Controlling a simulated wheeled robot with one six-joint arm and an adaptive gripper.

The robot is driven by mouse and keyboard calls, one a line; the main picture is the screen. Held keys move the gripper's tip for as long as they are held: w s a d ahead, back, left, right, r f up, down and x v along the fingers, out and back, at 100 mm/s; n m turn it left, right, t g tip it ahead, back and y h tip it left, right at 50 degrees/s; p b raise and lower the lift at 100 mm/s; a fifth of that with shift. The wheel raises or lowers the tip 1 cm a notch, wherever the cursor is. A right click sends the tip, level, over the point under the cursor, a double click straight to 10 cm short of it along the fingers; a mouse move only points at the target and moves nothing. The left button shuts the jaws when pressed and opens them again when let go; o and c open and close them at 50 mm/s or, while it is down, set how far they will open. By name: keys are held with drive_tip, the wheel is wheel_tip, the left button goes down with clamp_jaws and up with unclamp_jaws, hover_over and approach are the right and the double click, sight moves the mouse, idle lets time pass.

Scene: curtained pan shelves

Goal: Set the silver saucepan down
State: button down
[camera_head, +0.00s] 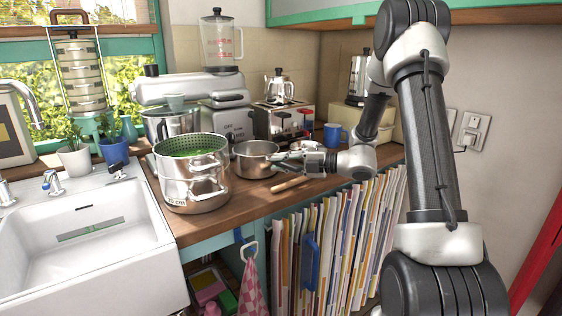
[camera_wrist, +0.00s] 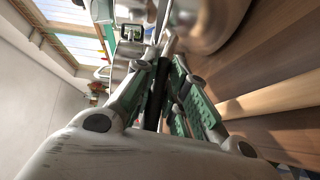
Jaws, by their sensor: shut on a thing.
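The silver saucepan (camera_head: 256,160) is over the wooden counter, just right of the large pot. It is upright, and I cannot tell whether its base touches the counter. My gripper (camera_head: 287,163) is at its right side, shut on its handle. In the wrist view the dark handle (camera_wrist: 156,92) runs between the green-padded fingers of my gripper (camera_wrist: 166,70).
A wooden stick (camera_head: 291,183) lies in front on the counter (camera_head: 245,204). A toaster (camera_head: 284,119), a grey stand mixer (camera_head: 225,118) and a blue mug (camera_head: 333,134) stand behind. The white sink (camera_head: 75,235) is at left.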

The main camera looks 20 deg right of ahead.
drive_tip(key=shift+f, duration=0.2)
idle(0.4)
drive_tip(key=c, duration=1.4)
unclamp_jaws()
drive_tip(key=shift+o, duration=0.2)
drive_tip(key=shift+f, duration=0.1)
drive_tip(key=c, duration=0.4)
drive_tip(key=v, duration=1.5)
